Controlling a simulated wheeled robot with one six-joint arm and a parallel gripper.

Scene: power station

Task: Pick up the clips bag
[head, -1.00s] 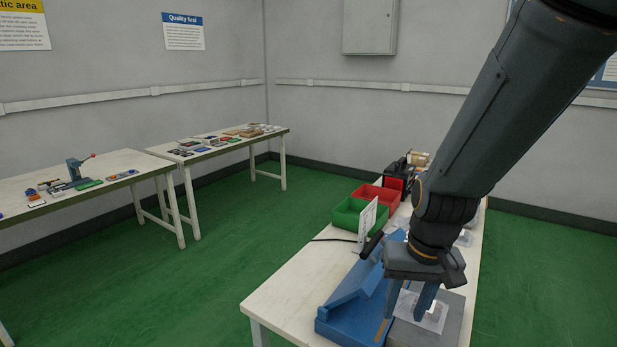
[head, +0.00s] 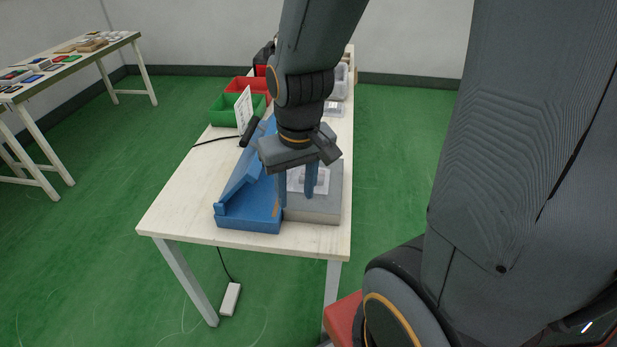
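I cannot tell whether the fingertips touch the bag or the block.
A blue sloped fixture (head: 250,218) stands directly left of the grey block. Farther back are a white sign (head: 243,110), a green bin (head: 228,112), a red bin (head: 240,86) and clear containers (head: 341,80). The table's near left corner (head: 185,215) is bare.

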